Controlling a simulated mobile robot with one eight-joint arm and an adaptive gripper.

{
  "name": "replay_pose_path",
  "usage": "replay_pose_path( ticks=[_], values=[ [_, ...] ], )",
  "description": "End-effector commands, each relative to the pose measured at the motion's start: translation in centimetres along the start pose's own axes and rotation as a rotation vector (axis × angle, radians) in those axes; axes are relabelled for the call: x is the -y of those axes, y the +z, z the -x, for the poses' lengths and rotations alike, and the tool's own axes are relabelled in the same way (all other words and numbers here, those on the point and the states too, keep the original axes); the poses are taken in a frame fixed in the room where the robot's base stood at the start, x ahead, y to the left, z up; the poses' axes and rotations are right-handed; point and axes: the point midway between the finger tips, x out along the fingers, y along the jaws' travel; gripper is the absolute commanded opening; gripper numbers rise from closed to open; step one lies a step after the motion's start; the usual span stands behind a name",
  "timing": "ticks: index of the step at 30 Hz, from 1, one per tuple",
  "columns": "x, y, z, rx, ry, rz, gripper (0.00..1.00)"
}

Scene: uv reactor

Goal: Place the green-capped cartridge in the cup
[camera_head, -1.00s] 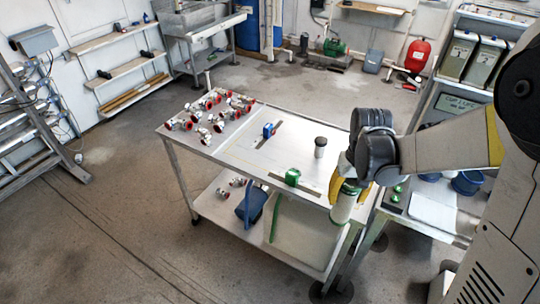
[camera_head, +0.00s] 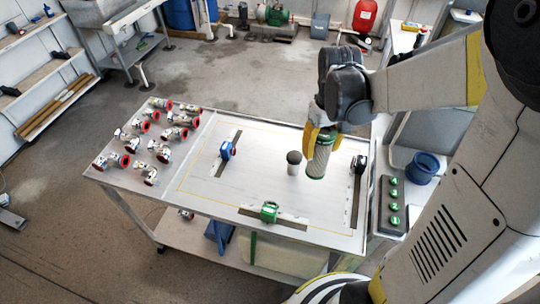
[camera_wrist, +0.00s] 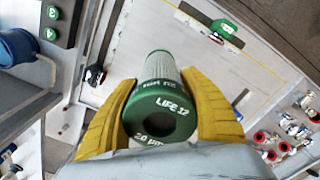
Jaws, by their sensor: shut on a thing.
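My gripper (camera_head: 322,132) is shut on the green-capped cartridge (camera_head: 319,160), a pale cylinder with green ends, and holds it over the white table top. In the wrist view the cartridge (camera_wrist: 158,110) lies between my gripper's yellow fingers (camera_wrist: 160,115), its green ring-shaped end reading "LIFE 12" and "20 µm". A blue cup (camera_head: 422,168) stands on the bench at the right, apart from the cartridge. It also shows in the wrist view (camera_wrist: 18,47) at the upper left. I cannot see into it fully.
A short dark-topped cylinder (camera_head: 294,162) stands left of the cartridge. Blue (camera_head: 227,151), green (camera_head: 269,212) and black (camera_head: 359,164) devices sit on the table strips. Several red-ended fittings (camera_head: 162,151) lie at the left. A dark box with green buttons (camera_head: 393,205) stands near the cup.

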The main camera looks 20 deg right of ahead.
Motion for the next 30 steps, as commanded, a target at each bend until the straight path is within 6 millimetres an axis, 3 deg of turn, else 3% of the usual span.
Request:
replay_pose_path(
  ticks=[9,15,20,27,30],
  values=[
    [5.8,-4.3,-4.7,0.0,0.0,0.007,0.19],
    [8.5,-6.4,-6.5,0.0,0.0,0.004,0.19],
    [9.1,-6.8,-7.1,0.0,0.0,0.0,0.19],
    [9.1,-6.8,-10.6,0.0,0.0,0.0,0.19],
    [9.1,-6.8,-10.9,0.0,0.0,0.0,0.19]
  ],
)
